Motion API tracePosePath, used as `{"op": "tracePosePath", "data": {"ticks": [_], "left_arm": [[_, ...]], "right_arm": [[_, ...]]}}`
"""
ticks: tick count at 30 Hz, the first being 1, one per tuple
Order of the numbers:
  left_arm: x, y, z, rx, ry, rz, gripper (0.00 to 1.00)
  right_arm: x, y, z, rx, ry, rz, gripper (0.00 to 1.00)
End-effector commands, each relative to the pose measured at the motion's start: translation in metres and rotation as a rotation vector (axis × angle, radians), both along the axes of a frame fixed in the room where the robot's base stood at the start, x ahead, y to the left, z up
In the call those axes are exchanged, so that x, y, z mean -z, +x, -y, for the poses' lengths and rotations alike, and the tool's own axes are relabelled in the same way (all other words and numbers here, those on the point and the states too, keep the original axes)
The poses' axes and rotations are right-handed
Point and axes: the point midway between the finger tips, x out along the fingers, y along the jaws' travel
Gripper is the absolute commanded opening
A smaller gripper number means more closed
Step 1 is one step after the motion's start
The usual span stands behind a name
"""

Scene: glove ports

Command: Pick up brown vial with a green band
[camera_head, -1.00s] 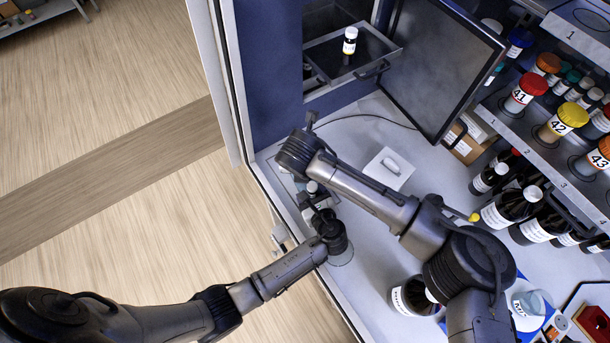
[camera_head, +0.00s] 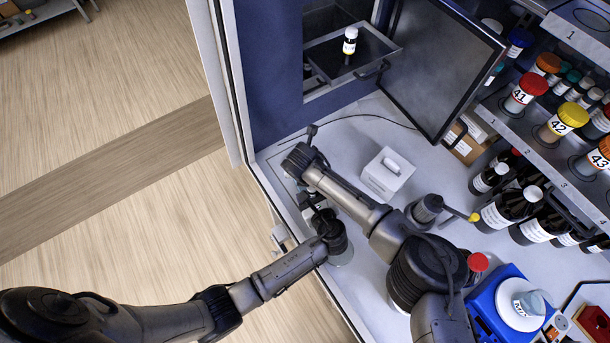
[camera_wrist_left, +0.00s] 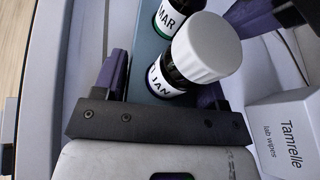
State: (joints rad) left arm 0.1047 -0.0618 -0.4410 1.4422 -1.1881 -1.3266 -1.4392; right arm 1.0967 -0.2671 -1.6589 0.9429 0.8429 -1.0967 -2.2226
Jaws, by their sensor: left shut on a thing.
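My left gripper (camera_wrist_left: 165,90) is shut on a dark vial (camera_wrist_left: 160,82) with a white screw cap and a white label reading "IAN". The vial is tilted in the left wrist view, and its band colour is too hidden to tell. Just behind it is a second dark vial (camera_wrist_left: 178,14) labelled "MAR", with a green band at its label edge. In the head view my left gripper (camera_head: 322,212) is low over the left edge of the bench, partly covered by its wrist and my right arm. My right wrist hangs just above it; its fingers are hidden.
Another white-capped vial (camera_head: 350,42) stands on the pulled-out hatch tray (camera_head: 330,50), its grey door open. A white wipes box (camera_head: 388,172) stands close to my arms. Brown bottles (camera_head: 535,220) and numbered jars (camera_head: 562,120) line the right. A blue balance (camera_head: 505,305) stands front right.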

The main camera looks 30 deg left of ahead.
Motion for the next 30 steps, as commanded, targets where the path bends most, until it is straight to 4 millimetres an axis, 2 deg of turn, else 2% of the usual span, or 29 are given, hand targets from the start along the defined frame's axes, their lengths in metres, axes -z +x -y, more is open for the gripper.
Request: {"op": "tracePosePath", "data": {"ticks": [10,27,30], "left_arm": [[0.0037,-0.0017,0.0000,0.000,-0.003,-0.007,0.43],[0.0037,-0.0017,0.0000,0.000,-0.003,-0.007,0.43],[0.0037,-0.0017,0.0000,0.000,-0.003,-0.007,0.43]], "right_arm": [[0.0046,0.0015,-0.0007,0.000,0.001,0.000,0.61],[0.0043,0.0015,-0.0006,0.000,0.001,0.000,0.08],[0.0043,0.0016,-0.0006,0.000,0.001,0.000,0.08]]}}
